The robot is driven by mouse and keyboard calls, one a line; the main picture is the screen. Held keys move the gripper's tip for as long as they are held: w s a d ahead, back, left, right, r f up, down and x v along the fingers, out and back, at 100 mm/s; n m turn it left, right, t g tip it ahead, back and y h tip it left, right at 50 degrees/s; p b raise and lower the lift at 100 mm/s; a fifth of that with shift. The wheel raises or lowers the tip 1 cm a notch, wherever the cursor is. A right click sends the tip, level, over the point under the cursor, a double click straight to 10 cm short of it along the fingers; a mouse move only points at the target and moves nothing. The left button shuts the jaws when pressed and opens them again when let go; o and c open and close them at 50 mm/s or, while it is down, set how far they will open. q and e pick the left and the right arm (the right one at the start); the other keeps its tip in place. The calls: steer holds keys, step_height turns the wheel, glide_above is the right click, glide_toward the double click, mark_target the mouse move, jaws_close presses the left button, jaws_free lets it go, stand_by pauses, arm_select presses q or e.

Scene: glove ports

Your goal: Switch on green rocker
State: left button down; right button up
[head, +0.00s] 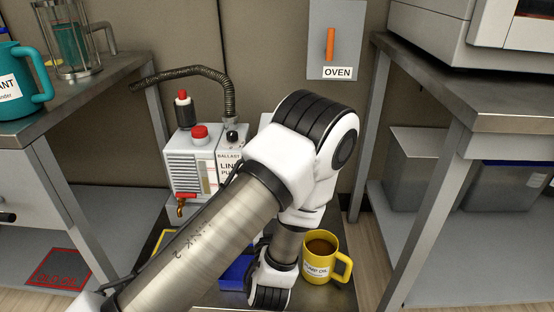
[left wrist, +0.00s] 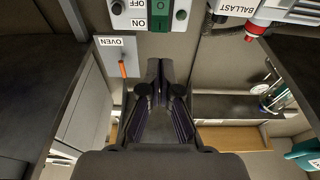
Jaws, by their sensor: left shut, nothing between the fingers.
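The green rocker (left wrist: 160,14) is at the top of the left wrist view, on a light switch box with upside-down ON and OFF labels beside it. The view's top edge cuts off part of the box. My left gripper (left wrist: 160,66) is shut and empty, its fingertips pointing up the picture towards the rocker. A gap shows between the tips and the rocker; its depth is unclear. In the head view my left arm comes in from the left and hides the rocker and its own fingers. My right gripper is in neither view.
The pump (head: 187,168) with a red cap and ribbed hose stands left of my arm. A yellow mug (head: 326,258) of dark liquid stands close to its right. The OVEN switch (head: 336,40) is on the back wall. Benches (head: 470,95) flank both sides.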

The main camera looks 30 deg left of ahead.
arm_select(q)
steer(key=b+x, duration=0.5)
steer(key=x, duration=0.9)
steer(key=shift+b, duration=0.3)
